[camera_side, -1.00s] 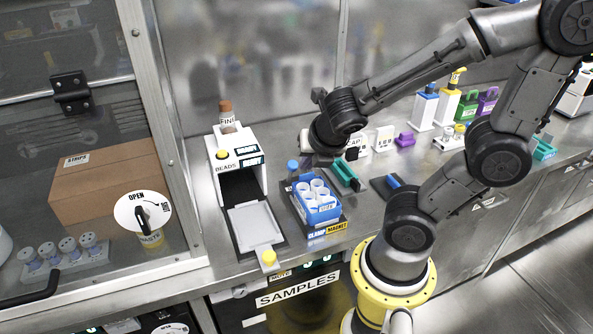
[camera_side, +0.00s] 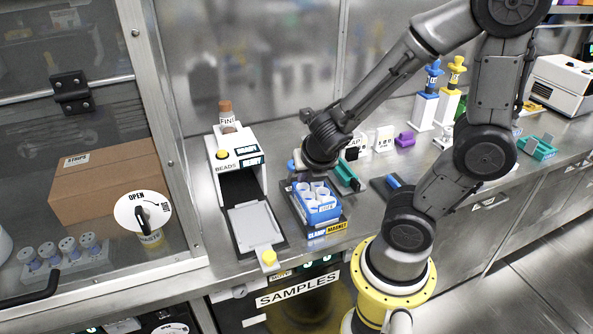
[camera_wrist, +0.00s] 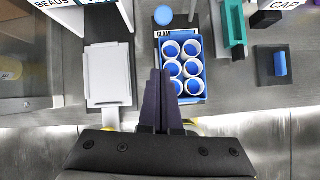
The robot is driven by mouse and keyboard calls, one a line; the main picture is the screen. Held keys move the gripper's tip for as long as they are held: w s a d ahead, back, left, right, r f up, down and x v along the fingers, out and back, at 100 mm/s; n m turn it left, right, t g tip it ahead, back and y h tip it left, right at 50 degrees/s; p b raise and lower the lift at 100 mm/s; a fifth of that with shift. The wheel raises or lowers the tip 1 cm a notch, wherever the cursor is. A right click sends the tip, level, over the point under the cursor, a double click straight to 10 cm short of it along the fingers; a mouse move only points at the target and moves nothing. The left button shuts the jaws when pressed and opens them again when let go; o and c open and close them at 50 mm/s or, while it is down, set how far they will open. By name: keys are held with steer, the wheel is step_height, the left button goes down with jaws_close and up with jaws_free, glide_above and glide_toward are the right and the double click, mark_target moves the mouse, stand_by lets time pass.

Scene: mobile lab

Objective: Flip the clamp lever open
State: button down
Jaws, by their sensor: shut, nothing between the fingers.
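The blue rack (camera_side: 318,207) of white tubes stands on a dark base whose front label (camera_side: 327,231) reads CLAMP MAGNET. In the wrist view the rack (camera_wrist: 181,97) is right of my fingers. A round blue knob, which looks like the clamp lever's end, stands behind the rack's left corner (camera_side: 291,165); in the wrist view this knob (camera_wrist: 163,15) lies ahead of my fingertips. My gripper (camera_wrist: 160,72) is shut and empty, overlapping the rack's left edge in that view. In the side view the wrist hides the fingertips and most of the lever.
A white bead dispenser (camera_side: 236,148) with a grey tray (camera_side: 254,224) stands left of the rack. A teal holder (camera_side: 346,175) and a dark pad with a blue piece (camera_side: 393,181) stand to the right.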

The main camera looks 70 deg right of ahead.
mark_target(296, 187)
steer(key=shift+x, duration=3.05)
steer(key=shift+w+d+f, duration=0.1)
steer(key=shift+w+d, duration=0.1)
steer(key=shift+d, duration=0.1)
steer(key=shift+w+d+r, duration=0.3)
steer(key=shift+w+d, duration=0.15)
steer(key=shift+d, duration=0.2)
steer(key=shift+w+d+r, duration=0.3)
steer(key=shift+w+d, duration=0.2)
steer(key=shift+d, duration=0.15)
